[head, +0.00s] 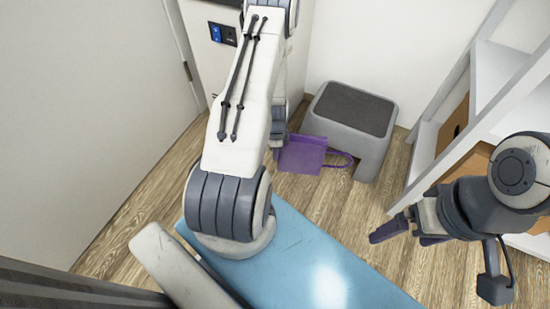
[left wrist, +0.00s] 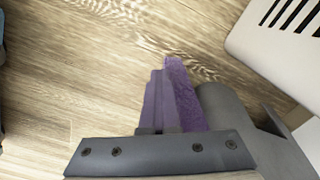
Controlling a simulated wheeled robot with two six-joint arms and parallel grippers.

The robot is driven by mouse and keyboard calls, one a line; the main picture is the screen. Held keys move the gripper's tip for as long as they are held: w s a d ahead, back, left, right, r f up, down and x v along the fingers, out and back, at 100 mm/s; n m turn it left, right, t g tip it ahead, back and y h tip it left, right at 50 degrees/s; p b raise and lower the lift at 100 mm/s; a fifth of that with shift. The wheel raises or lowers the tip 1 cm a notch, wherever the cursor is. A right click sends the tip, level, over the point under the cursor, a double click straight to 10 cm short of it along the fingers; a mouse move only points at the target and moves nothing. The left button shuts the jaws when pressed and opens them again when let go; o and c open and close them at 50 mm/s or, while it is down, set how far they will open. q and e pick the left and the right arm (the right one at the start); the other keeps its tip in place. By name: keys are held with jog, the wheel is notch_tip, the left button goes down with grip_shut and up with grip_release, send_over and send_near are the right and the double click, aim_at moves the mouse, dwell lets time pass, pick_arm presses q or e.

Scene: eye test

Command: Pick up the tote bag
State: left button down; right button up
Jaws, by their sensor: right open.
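The purple tote bag (head: 300,157) is on the wood floor in front of the grey step stool, its handle loop (head: 341,159) reaching right. My left arm reaches over to the bag's left side in the head view, and that arm largely hides its gripper. In the left wrist view the purple-grey fingers of my left gripper (left wrist: 161,78) lie close together. Textured purple fabric of the bag (left wrist: 184,95) lies right against them. I cannot tell whether it is between the fingers. My right gripper (head: 402,238) is open and empty, well to the right of the bag.
The step stool (head: 350,108) stands just behind the bag. A white cabinet (head: 205,60) stands at the back left. White shelving (head: 497,72) holding brown boxes (head: 453,124) is on the right. A blue surface (head: 310,265) is in front.

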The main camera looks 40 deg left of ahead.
pick_arm(q)
jog(key=shift+c, duration=0.2)
grip_release()
jog(key=shift+r, duration=0.15)
